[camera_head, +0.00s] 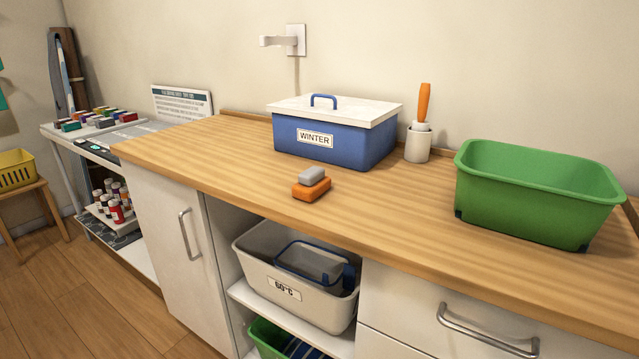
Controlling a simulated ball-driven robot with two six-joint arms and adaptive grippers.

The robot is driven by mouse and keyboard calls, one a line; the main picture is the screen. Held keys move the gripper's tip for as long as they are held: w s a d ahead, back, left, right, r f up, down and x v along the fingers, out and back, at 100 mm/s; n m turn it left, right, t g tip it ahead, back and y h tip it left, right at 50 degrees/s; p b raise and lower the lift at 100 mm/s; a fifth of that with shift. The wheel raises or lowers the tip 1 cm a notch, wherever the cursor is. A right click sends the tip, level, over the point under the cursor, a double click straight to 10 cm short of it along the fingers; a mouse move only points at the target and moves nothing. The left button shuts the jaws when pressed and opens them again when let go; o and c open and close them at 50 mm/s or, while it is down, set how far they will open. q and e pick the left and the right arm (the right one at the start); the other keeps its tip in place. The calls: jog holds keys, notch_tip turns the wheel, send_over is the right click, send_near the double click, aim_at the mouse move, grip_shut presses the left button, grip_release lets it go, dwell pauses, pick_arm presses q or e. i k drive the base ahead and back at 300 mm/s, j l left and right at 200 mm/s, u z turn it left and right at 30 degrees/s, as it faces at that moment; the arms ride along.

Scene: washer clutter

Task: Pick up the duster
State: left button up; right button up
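Two things could be the duster, and I cannot tell which is. One is an orange block with a grey top (311,185), lying on the wooden counter (215,160) in front of the blue box. The other is an orange-handled tool (424,103) standing upright in a pale grey cup (417,146) at the back of the counter; its lower end is hidden in the cup.
A blue "WINTER" box (370,148) with a white lid stands behind the block. A green tub (520,205) stands at right. Below are a grey-white "60°C" basket (310,303) and a metal drawer handle (485,335).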

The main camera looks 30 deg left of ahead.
aim_at(313, 182)
jog(key=z, duration=1.15)
jog(key=u, duration=2.2)
